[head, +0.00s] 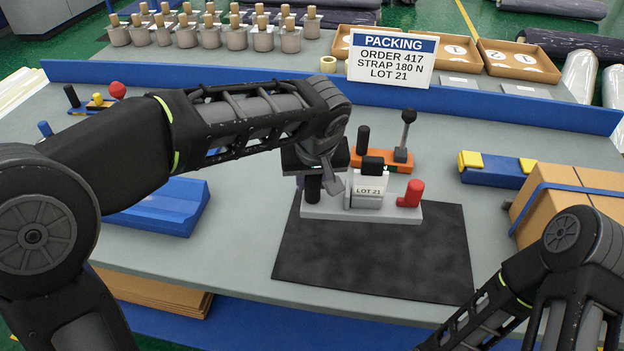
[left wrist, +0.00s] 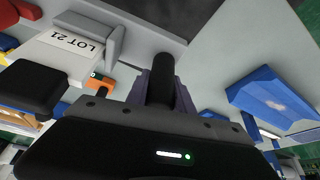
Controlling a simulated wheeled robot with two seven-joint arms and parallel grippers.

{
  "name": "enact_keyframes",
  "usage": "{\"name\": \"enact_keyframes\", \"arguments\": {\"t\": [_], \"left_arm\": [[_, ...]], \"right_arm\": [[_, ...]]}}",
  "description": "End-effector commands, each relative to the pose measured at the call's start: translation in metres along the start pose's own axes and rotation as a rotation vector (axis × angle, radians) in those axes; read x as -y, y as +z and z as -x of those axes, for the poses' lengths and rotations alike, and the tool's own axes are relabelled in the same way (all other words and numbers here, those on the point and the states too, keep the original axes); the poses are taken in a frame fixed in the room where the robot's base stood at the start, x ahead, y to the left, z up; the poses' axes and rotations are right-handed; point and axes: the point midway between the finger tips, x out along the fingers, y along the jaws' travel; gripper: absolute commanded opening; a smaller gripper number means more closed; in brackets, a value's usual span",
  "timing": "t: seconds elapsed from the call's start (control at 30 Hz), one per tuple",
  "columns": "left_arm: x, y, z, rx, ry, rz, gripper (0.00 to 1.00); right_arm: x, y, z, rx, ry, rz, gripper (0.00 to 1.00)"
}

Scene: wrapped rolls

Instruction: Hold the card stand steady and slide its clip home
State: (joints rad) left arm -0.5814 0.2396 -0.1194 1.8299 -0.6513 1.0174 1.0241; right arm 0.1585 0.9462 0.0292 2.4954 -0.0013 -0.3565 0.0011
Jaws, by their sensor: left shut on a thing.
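The card stand (head: 330,212) is a light grey base on a dark mat, with a black post (head: 313,188) at its left end. A block with a white card (head: 368,190) reading LOT 21 and a black top stands mid-base. A red knob (head: 411,193) is at the right end; I cannot tell for sure which part is the clip. My left gripper (head: 316,180) is shut on the black post. In the left wrist view the post (left wrist: 163,78) stands between the fingers, with the LOT 21 card (left wrist: 76,42) at upper left. My right gripper is out of frame.
An orange fixture (head: 385,160) with a black lever stands just behind the stand. A blue holder (head: 160,207) lies left, a blue and yellow fixture (head: 495,169) right. A strapped carton (head: 570,200) is at the right edge. The dark mat (head: 375,255) in front is clear.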

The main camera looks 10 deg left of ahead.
Motion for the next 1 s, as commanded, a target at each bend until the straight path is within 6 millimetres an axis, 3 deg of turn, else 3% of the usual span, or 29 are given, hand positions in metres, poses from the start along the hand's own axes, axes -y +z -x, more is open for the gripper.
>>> {"name": "enact_keyframes", "arguments": {"t": [0.37, 1.0], "left_arm": [[-0.001, 0.0, 0.0, -0.002, 0.003, 0.001, 0.0], [-0.001, 0.007, -0.017, -0.002, 0.003, 0.001, 0.0]], "right_arm": [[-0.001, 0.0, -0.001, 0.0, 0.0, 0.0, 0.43], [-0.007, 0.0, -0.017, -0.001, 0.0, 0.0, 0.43]]}}
